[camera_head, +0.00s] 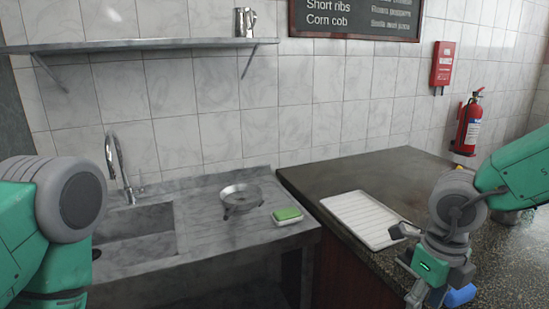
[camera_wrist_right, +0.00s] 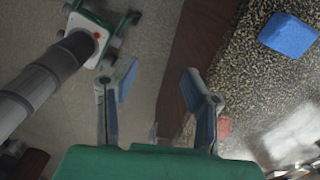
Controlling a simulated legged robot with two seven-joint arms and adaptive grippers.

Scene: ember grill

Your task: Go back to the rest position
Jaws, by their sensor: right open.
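My right arm comes in from the right in the head view, bent down over the counter's front edge; its wrist hides part of the counter. In the right wrist view my right gripper (camera_wrist_right: 160,88) has its two blue-padded fingers spread apart, with nothing between them. It hangs over the floor beside the counter edge. My left arm shows only as a green and grey joint at the left of the head view; its gripper is not visible.
A blue block (camera_head: 460,296) lies on the dark speckled counter (camera_head: 350,175), near my right wrist. A white ribbed tray (camera_head: 360,218) lies behind it. Left stand a sink (camera_head: 135,222), a metal dish (camera_head: 241,196) and a green-topped sponge (camera_head: 287,214). A fire extinguisher (camera_head: 468,125) hangs right.

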